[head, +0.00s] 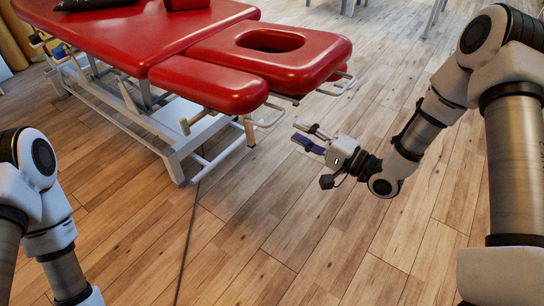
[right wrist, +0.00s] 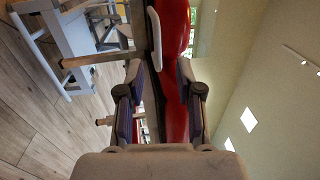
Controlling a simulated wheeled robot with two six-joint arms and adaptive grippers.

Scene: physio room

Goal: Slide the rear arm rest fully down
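The red treatment table (head: 125,35) stands at the upper left in the head view. A red arm rest pad (head: 210,84) sits at its near end, beside the head section with a face hole (head: 306,62). The other arm rest is not clearly visible; I cannot tell which is the rear one. A metal loop (head: 270,116) shows below the near pad, another (head: 345,86) below the head section. My right gripper (head: 311,137) is open and empty, apart from the table's end. In the right wrist view, red padding (right wrist: 174,75) shows beyond its spread fingers (right wrist: 160,92). My left gripper is outside the view.
The table's white metal frame (head: 178,168) reaches the floor below the near pad. A dark line runs along the wooden floor (head: 270,225). Metal furniture legs (head: 434,18) stand at the back.

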